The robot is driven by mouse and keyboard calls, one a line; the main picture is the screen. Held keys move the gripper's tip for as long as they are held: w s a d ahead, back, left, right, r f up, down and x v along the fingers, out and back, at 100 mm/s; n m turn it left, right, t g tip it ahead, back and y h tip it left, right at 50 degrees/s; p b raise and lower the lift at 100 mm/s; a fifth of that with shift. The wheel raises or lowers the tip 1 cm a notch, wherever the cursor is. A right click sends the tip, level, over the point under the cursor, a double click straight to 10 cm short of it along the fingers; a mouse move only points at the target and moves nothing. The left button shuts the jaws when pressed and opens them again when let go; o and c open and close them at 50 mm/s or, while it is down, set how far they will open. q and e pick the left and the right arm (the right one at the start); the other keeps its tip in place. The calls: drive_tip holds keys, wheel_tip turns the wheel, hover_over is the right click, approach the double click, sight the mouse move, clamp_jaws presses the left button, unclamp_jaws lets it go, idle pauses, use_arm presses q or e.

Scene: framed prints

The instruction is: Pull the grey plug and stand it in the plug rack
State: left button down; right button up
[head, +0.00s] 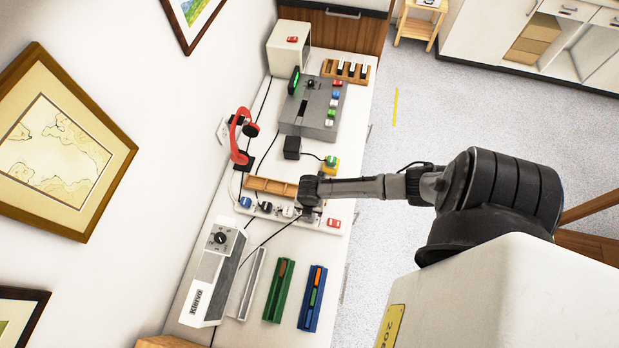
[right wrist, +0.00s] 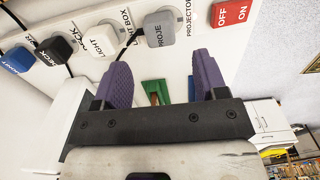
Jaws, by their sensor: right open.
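The grey plug (right wrist: 160,28), lettered "PROJE", sits in the white power strip (right wrist: 205,12) in the right wrist view, beside the red on/off switch. My right gripper (right wrist: 162,78) is open, its purple fingers apart and the plug beyond the gap between their tips. I see no contact. In the head view this gripper (head: 309,205) is over the right part of the power strip (head: 253,207) and largely hides the grey plug. A long wooden rack (head: 262,184) with compartments, apparently the plug rack, lies just behind the strip. My left gripper is not in view.
White (right wrist: 101,40), black (right wrist: 54,49) and blue (right wrist: 17,60) plugs sit in the same strip, with dark cords. Green (head: 279,290) and blue (head: 313,298) trays lie in front.

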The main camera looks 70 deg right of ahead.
wheel_tip(320, 180, down, 5)
drive_tip(key=b, duration=0.4)
drive_tip(key=shift+f+b, duration=1.1)
drive_tip(key=shift+f, duration=0.4)
drive_tip(key=shift+p, duration=0.4)
drive_tip(key=c, duration=1.2)
drive_tip(key=shift+r, duration=0.1)
